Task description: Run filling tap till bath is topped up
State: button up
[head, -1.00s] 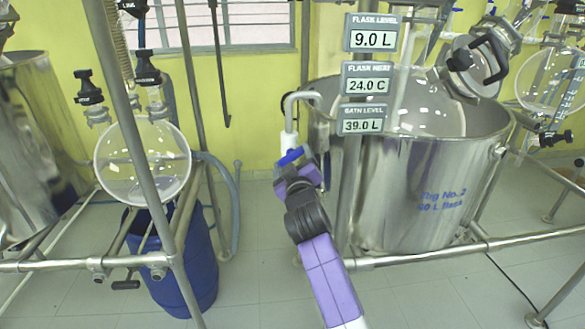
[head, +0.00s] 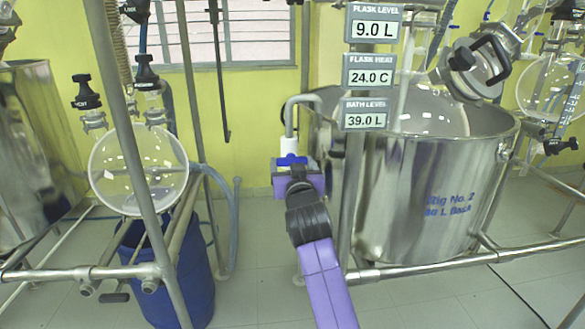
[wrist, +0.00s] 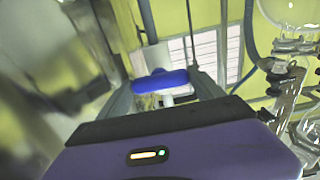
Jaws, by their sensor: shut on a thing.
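The filling tap has a blue handle (head: 291,161) below a white body (head: 289,146), on a grey bent pipe (head: 299,99) over the left rim of the steel bath (head: 420,205). My gripper (head: 294,168) is at the tap, shut on the blue handle, which also shows in the wrist view (wrist: 160,82) between the fingers. The bath level display (head: 366,115) reads 39.0 L. The flask level display (head: 373,24) reads 9.0 L and the flask heat display (head: 370,70) reads 24.0 C. The water surface in the bath cannot be made out.
A round glass vessel (head: 138,168) hangs in a metal frame at the left, above a blue drum (head: 175,270). A vertical post stands just right of my gripper. A horizontal rail (head: 420,267) runs low in front of the bath.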

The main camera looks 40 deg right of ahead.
dwell(0.4)
jog(key=o, duration=1.4)
jog(key=shift+c, duration=0.2)
jog(key=shift+s+a, duration=0.1)
jog(key=v, duration=0.7)
jog(key=shift+s+a, duration=0.15)
jog(key=shift+s, duration=0.1)
